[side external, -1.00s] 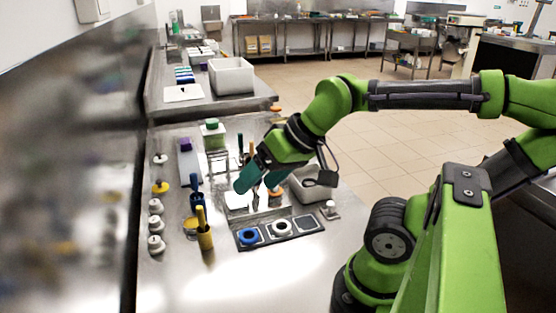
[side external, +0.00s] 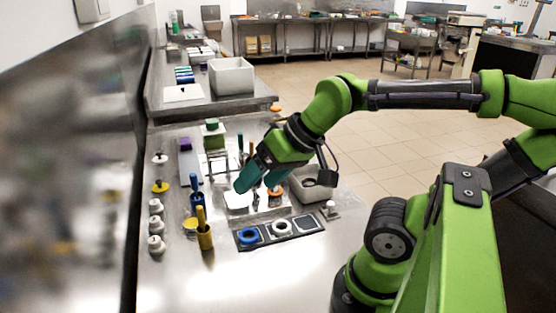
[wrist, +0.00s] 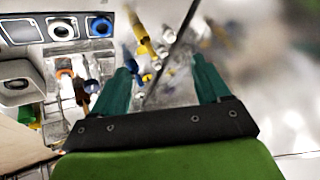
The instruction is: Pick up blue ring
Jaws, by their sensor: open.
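The blue ring (side external: 249,242) lies flat in the left compartment of a dark three-part tray (side external: 272,244). In the wrist view the blue ring (wrist: 101,33) shows at the upper left, at the right end of the tray. A white ring (side external: 282,234) sits in the middle compartment, and the right compartment looks empty. My gripper (side external: 257,184) is open, with teal fingers, above the bench behind the tray. The gripper (wrist: 164,63) is apart from the blue ring, which lies outside the space between its fingers.
White knobs (side external: 156,225) line the wall side. The bench in front of the tray is clear.

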